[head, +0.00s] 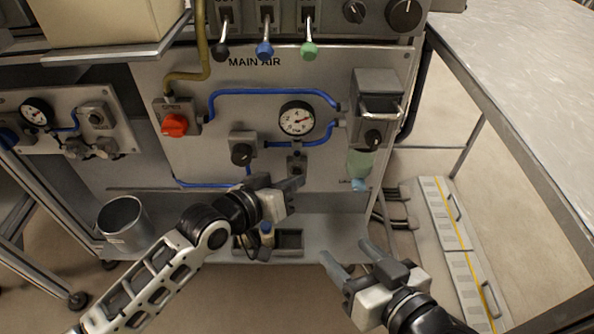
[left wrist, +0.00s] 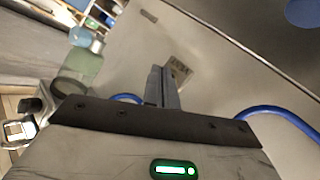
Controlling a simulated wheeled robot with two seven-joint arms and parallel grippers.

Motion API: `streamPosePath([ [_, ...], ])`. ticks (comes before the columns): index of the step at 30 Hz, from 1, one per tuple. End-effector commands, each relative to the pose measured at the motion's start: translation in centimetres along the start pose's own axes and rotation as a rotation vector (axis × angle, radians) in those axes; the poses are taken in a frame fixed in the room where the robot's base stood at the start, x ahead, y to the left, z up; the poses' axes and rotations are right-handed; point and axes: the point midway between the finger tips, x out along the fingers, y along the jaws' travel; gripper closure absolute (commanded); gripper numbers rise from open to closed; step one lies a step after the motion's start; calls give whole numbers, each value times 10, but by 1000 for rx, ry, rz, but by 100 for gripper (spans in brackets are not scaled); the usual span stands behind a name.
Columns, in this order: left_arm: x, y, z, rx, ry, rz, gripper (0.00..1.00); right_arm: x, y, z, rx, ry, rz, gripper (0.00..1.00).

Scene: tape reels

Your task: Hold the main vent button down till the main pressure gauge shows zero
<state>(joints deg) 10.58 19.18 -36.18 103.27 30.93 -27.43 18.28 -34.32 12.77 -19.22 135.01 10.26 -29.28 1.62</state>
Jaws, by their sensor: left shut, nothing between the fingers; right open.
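The main pressure gauge (head: 297,118) is a round white dial on the MAIN AIR panel (head: 230,75). Its reddish needle points to the right and slightly up; the figures are too small to read surely. A small grey vent button unit (head: 297,163) sits just below the gauge. My left gripper (head: 298,182) is shut and empty just below and in front of this unit. In the left wrist view its closed fingers (left wrist: 160,82) point toward the unit (left wrist: 178,70); contact cannot be told. My right gripper (head: 347,254) is open and empty, low in front of the bench.
A red knob (head: 174,125) is left of the gauge and a black knob (head: 241,153) lower left. A grey housing (head: 376,95) and a greenish bowl (head: 360,163) are at right. A second panel with a smaller gauge (head: 37,112) is far left. A metal cup (head: 122,222) stands below.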

Motion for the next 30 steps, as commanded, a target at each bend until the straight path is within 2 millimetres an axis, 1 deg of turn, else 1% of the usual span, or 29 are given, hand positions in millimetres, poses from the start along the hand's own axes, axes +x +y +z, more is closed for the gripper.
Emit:
streamPosePath([
  [30,6,-4,-4,0,1,0,100,0,0,0,0,-1,0,41],
])
